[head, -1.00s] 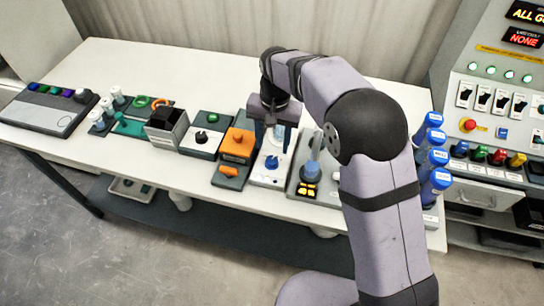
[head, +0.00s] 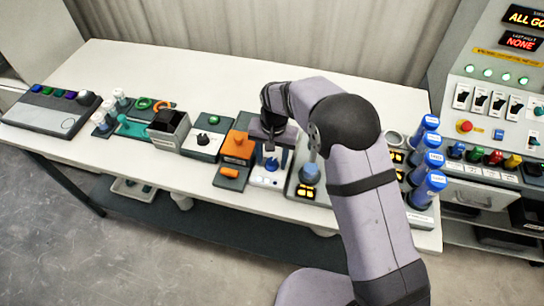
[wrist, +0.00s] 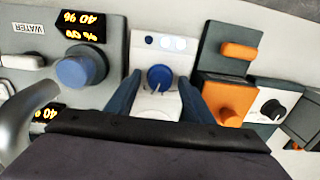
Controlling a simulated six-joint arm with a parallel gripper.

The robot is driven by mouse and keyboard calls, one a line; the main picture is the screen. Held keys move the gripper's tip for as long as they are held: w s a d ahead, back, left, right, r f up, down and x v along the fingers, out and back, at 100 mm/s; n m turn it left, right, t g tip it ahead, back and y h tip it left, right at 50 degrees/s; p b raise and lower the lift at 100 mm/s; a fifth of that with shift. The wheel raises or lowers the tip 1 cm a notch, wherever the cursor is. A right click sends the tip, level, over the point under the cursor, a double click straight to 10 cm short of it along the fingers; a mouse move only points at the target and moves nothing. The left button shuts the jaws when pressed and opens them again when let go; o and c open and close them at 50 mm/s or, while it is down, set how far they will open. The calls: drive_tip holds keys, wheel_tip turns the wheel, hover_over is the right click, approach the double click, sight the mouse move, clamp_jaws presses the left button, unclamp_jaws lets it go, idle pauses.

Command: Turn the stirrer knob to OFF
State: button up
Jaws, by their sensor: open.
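A blue knob (wrist: 160,77) with a pale pointer mark stands on a white panel (wrist: 146,103). I cannot read a label that says it is the stirrer knob. In the wrist view the pointer mark points down, toward my gripper's palm. In the head view the blue knob (head: 272,164) sits below my wrist. My gripper (wrist: 158,84) is open, with one dark finger on each side of the blue knob. It also shows in the head view (head: 271,158). I cannot tell whether the fingers touch the knob.
An orange block unit (head: 237,146) and a white panel with a black knob (head: 203,139) stand to the left. A grey unit with a blue part (head: 309,174) and lit displays stands close on the right. Blue-capped bottles (head: 434,158) stand farther right.

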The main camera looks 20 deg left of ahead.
drive_tip(key=c, duration=1.1)
drive_tip(key=shift+o, duration=0.3)
drive_tip(key=shift+n, duration=0.5)
drive_tip(key=n+b, duration=0.1)
drive_tip(key=n, duration=0.4)
drive_tip(key=shift+w+n, duration=0.1)
drive_tip(key=shift+n, duration=0.2)
drive_tip(key=n, duration=0.5)
drive_tip(key=shift+a+b, duration=0.1)
drive_tip(key=shift+b, duration=0.2)
drive_tip(key=shift+r+n, duration=0.1)
drive_tip(key=shift+n, duration=0.2)
drive_tip(key=o, duration=1)
